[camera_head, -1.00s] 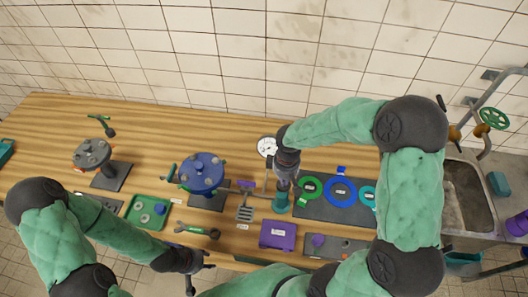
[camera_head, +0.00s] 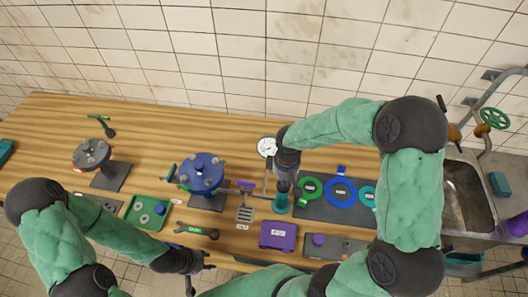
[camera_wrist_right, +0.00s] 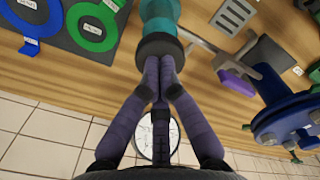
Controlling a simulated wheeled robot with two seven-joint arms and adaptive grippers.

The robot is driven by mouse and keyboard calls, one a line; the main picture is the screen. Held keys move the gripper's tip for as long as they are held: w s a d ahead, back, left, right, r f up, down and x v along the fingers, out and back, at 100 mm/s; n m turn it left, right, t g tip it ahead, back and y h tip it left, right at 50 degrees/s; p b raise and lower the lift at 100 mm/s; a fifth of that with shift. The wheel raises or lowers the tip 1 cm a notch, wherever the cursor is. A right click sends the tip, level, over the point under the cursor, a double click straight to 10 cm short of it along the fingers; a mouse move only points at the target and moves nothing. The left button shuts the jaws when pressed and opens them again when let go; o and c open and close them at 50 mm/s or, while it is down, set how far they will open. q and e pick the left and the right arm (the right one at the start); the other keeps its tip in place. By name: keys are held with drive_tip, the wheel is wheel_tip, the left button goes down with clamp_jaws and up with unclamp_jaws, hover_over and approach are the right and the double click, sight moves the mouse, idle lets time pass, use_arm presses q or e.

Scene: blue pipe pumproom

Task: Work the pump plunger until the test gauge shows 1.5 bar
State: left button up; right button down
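The teal pump (camera_head: 281,203) stands upright on the bench in the head view, with a dark top; its teal body and dark cap (camera_wrist_right: 160,47) also show in the right wrist view. My right gripper (camera_wrist_right: 160,62) has its purple fingers together, with the tips at the cap; whether they hold it or only press on it is unclear. A round white gauge (camera_head: 267,146) is behind the pump; its dial (camera_wrist_right: 160,140) is partly hidden by my fingers in the wrist view, and its reading is not legible. My left gripper (camera_head: 192,266) hangs at the bench's front edge, apart from the pump.
Left of the pump are a blue flanged fitting (camera_head: 202,172), a grey slotted block (camera_head: 245,213) and a green tray (camera_head: 147,211). A purple box (camera_head: 278,235) is in front. A dark mat (camera_head: 317,212) with coloured rings lies right, and a sink (camera_head: 466,190) beyond.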

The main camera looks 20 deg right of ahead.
drive_tip(key=shift+f+b, duration=0.5)
drive_tip(key=shift+f, duration=0.1)
idle(1.5)
drive_tip(key=shift+r, duration=0.1)
idle(0.7)
drive_tip(key=shift+r+p, duration=3)
drive_tip(key=shift+r, duration=1)
wheel_tip(320, 180, up, 4)
drive_tip(key=p, duration=0.8)
drive_tip(key=shift+f+b, duration=2)
drive_tip(key=shift+f, duration=0.55)
drive_tip(key=shift+f+b, duration=0.6)
drive_tip(key=shift+f, duration=0.05)
